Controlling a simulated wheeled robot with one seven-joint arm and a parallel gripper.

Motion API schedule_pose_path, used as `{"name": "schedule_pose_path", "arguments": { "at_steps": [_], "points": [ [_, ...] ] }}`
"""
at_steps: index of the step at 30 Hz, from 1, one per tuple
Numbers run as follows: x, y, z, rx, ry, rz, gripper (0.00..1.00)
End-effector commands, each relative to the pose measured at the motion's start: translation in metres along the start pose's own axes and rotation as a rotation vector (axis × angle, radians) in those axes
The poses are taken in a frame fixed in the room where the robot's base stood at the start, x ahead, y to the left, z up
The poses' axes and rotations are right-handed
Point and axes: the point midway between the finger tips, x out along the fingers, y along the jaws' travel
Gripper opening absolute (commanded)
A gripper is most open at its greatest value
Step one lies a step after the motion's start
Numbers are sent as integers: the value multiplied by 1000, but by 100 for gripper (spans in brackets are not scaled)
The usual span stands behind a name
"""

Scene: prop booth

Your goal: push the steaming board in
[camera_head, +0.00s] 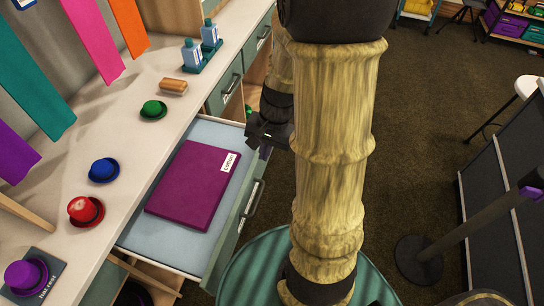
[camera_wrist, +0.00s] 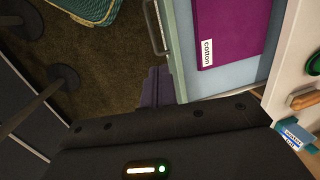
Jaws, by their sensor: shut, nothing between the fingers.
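The steaming board (camera_head: 209,134) is a pale blue pull-out surface with a grey-green front, standing out from under the white counter. A flat purple piece labelled "cotton" (camera_head: 194,185) lies on it. In the wrist view the board (camera_wrist: 218,84) shows at upper right, with its bar handle (camera_wrist: 155,27) on the front and the purple piece (camera_wrist: 230,32) on top. My gripper (camera_head: 266,147) is shut and empty, beside the far end of the board's front. Its purple fingertips (camera_wrist: 157,85) show close to the front's edge in the wrist view; I cannot tell whether they touch.
Red (camera_head: 85,210), blue (camera_head: 103,170) and green (camera_head: 153,110) small hats, a wooden brush (camera_head: 173,86) and bottles (camera_head: 193,54) stand on the counter. Closed drawers (camera_head: 225,90) lie beyond the board. A dark post base (camera_head: 418,258) and panel stand at right on open brown carpet.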

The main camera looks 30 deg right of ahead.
Motion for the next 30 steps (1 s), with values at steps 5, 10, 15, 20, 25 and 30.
{"name": "schedule_pose_path", "arguments": {
  "at_steps": [5,10,15,20,25,30],
  "points": [
    [47,26,-53,495,-140,-118,0],
    [81,54,-106,932,-273,-273,0],
    [106,92,-162,1306,-391,-459,0],
    [112,112,-187,1465,-447,-560,0],
    [110,112,-189,1478,-451,-570,0],
    [111,112,-189,1475,-450,-568,0]
  ]
}}
